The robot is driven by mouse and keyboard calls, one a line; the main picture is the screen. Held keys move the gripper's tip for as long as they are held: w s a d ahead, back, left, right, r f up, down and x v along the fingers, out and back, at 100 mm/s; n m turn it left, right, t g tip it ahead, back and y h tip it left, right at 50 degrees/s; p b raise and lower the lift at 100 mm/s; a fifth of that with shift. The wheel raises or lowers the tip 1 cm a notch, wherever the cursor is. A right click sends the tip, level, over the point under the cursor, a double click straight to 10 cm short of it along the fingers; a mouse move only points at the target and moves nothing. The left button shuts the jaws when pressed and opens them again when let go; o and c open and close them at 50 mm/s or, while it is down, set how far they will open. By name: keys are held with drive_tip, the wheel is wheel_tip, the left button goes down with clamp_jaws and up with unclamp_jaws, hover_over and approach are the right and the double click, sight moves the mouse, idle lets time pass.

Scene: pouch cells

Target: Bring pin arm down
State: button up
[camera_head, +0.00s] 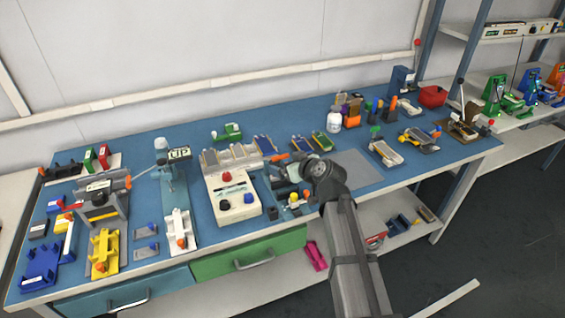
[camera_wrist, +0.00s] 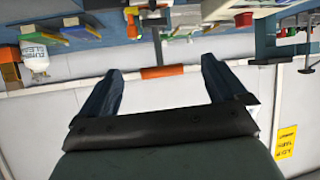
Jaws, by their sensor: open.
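My gripper (camera_head: 292,170) is over the middle of the bench, beside a small grey station, and its wrist hides part of that station. In the wrist view, my gripper (camera_wrist: 163,66) has two blue-grey fingers spread apart. A short orange bar (camera_wrist: 162,72) lies between the fingertips, with a gap on both sides. An orange piece (camera_head: 279,157) also shows just left of my gripper in the head view. It may be the handle of the pin arm; its link to the station and the arm's angle cannot be told.
A white box with red and blue buttons (camera_head: 234,197) stands just left of the gripper. A white bottle (camera_head: 334,122) and several small fixtures stand behind and to the right. A grey mat (camera_head: 358,170) to the right is bare.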

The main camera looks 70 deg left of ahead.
drive_tip(key=v, duration=0.8)
idle(0.5)
